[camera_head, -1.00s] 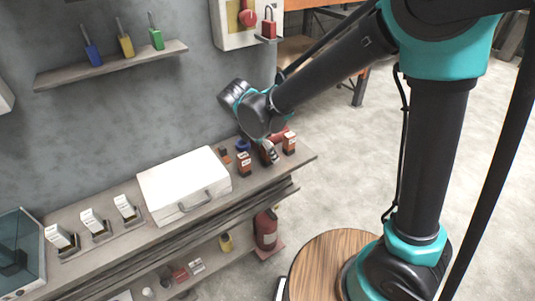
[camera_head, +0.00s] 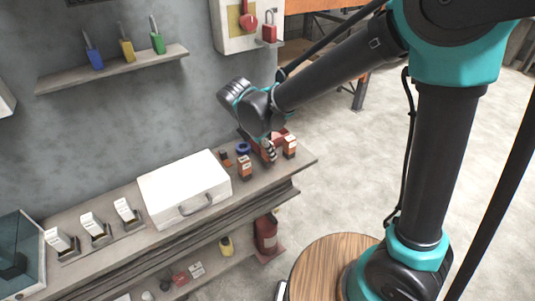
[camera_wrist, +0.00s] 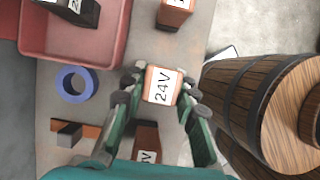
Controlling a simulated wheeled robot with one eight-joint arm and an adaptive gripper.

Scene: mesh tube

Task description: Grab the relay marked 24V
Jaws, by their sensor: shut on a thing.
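The relay marked 24V (camera_wrist: 161,86) is an orange-brown block with a white label, facing up in the wrist view. My gripper (camera_wrist: 158,97) has its dark fingers closed on both sides of it. In the head view my gripper (camera_head: 269,151) is over the right part of the workbench, and the held relay is mostly hidden there. A similar relay (camera_wrist: 147,137) below it shows a partly covered label ending in V. Another relay (camera_wrist: 176,13) stands above it. I cannot tell whether the held relay touches the bench.
A red tray (camera_wrist: 108,52) holding a dark labelled block is at upper left in the wrist view. A blue ring (camera_wrist: 65,84) and a small grey-and-orange part (camera_wrist: 70,134) lie nearby. A white case (camera_head: 170,185) stands left on the bench. A barrel (camera_wrist: 250,100) is at right.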

